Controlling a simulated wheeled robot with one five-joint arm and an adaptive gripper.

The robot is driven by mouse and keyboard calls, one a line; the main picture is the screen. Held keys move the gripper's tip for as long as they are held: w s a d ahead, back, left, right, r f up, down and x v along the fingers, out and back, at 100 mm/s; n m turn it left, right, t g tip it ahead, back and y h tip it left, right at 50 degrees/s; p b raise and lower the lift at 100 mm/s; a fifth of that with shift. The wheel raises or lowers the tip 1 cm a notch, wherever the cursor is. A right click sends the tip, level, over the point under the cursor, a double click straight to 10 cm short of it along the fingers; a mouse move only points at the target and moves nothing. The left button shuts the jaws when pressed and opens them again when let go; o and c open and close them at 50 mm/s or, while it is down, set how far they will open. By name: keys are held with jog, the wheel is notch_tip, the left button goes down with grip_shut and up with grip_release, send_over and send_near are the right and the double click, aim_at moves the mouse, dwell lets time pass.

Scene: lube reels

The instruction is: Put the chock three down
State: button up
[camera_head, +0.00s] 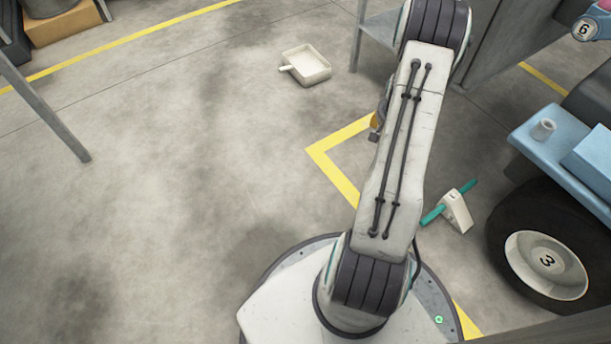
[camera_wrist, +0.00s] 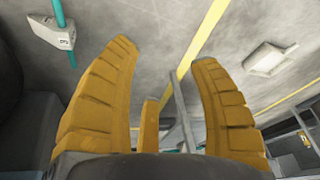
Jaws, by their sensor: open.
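The chock (camera_head: 456,211) is a white wedge with a teal bar through it. It rests on the floor left of the black tyre (camera_head: 510,222) whose hub is marked 3, with a small gap between them. In the wrist view the chock (camera_wrist: 52,30) is at the upper left, outside the fingers; small dark marks on it are hard to read. My gripper (camera_wrist: 163,55) is open, its two orange fingers spread with nothing between them. In the head view it is mostly hidden behind my arm, with only a bit of orange showing.
A light blue vehicle deck (camera_head: 545,125) with a small cup-like part (camera_head: 543,129) overhangs the tyre. A white pan (camera_head: 306,65) lies on the floor at the back. A yellow floor line (camera_head: 340,175) runs beside my arm. A grey rack leg (camera_head: 45,115) stands left.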

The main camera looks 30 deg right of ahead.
jog(key=w+a+r+n+y, duration=0.1)
jog(key=a+r+n, duration=0.2)
jog(key=a+r, duration=0.65)
jog(key=a+r+n+y, duration=0.1)
jog(key=a+r+n, duration=0.1)
jog(key=a+r, duration=0.75)
jog(key=s+a+r+n, duration=0.2)
jog(key=s+a+n, duration=0.1)
jog(key=s+a, duration=0.5)
jog(key=s+a+r+n+y, duration=0.1)
jog(key=s+a+r+n, duration=0.1)
jog(key=s+a, duration=0.5)
jog(key=a+n, duration=0.1)
jog(key=a, duration=0.2)
jog(key=shift+s+g, duration=0.3)
jog(key=shift+s, duration=0.05)
notch_tip(320, 180, up, 40)
jog(key=t+p, duration=0.1)
jog(key=p, duration=3.7)
